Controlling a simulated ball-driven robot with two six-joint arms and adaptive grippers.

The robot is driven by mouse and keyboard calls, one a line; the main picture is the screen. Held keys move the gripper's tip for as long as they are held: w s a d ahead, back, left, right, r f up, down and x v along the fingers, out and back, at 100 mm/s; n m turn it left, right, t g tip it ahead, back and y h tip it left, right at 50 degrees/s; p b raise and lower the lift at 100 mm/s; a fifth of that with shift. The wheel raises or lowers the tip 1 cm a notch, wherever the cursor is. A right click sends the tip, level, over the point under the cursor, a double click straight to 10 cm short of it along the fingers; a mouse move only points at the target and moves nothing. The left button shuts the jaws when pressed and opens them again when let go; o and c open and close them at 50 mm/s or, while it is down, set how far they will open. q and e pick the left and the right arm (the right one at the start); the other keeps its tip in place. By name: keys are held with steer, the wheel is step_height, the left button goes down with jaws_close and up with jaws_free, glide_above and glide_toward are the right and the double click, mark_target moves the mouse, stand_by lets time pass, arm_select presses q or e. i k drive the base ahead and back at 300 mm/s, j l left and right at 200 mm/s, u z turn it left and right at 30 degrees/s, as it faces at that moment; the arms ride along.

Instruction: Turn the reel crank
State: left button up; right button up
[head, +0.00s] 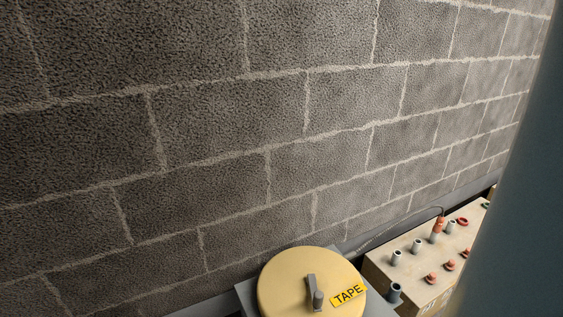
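The reel (290,272) is a round, pale yellow drum at the bottom of the head view, with a yellow label reading "TAPE" (348,293) on its face. Its crank (313,288) is a small grey arm with a short upright knob near the middle of the face. The lower edge of the reel is close to the bottom of the picture. Neither of my grippers shows in this view, and nothing is seen touching the crank.
A pale block (385,282) with several grey and red conduit stubs stands to the right of the reel. A thin wire arcs behind it to a reddish fitting (439,225). A block wall (210,130) rises behind. A dark blue-grey shape (520,220) covers the right edge.

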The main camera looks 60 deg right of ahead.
mark_target(317, 296)
steer(key=z, duration=1.6)
